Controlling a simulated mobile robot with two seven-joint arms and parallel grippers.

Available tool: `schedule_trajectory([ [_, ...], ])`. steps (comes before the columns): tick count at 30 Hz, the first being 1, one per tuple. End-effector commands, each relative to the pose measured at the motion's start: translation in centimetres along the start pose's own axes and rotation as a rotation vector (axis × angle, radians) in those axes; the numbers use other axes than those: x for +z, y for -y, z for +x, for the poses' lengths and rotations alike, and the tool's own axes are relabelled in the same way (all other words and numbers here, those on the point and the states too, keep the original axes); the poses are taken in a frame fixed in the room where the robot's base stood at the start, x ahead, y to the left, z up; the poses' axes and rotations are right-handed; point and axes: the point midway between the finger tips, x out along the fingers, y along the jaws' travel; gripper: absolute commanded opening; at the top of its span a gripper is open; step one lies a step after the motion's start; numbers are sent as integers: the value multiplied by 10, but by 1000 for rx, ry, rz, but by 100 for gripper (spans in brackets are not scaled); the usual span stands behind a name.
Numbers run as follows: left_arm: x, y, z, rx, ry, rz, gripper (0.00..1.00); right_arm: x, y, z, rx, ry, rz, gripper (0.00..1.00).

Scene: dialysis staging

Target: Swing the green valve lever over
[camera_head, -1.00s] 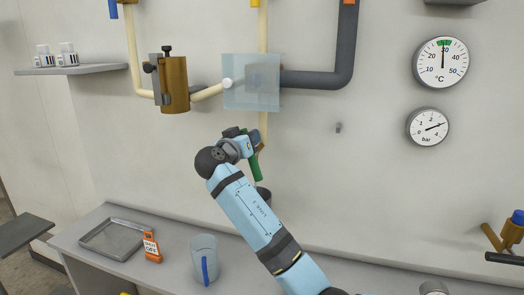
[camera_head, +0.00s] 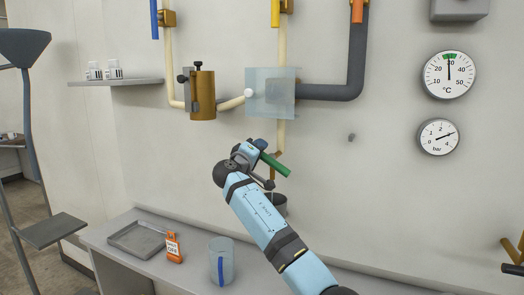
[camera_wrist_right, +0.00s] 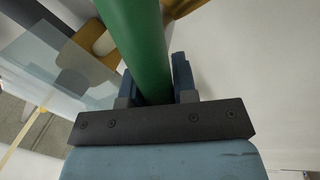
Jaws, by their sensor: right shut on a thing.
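The green valve lever (camera_head: 275,165) slants down to the right in the head view, below the translucent box on the wall. My right gripper (camera_head: 259,146) is at the lever's upper left part. In the right wrist view the green lever (camera_wrist_right: 138,45) runs between the two fingers of my right gripper (camera_wrist_right: 155,85), which is shut on it. The valve body behind the lever is mostly hidden by my gripper and arm. My left gripper is not in view.
A translucent box (camera_head: 270,92) covers pipework just above my gripper. A brass cylinder (camera_head: 202,98) hangs to its left. The shelf below holds a metal tray (camera_head: 137,240), an orange bottle (camera_head: 174,247) and a clear jug (camera_head: 221,262). Gauges (camera_head: 449,75) are at right.

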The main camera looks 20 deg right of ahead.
Motion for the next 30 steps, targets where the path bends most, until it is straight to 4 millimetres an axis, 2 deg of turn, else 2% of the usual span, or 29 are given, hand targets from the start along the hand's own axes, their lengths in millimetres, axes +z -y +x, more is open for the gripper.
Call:
schedule_trajectory([
  [6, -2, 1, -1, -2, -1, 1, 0, 0, 8, -2, 0, -39, -192, 0],
  [15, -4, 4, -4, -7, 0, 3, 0, 2, 17, -3, 1, -78, -392, 0],
  [30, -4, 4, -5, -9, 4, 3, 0, 4, 22, -4, 1, -101, -506, 0],
])
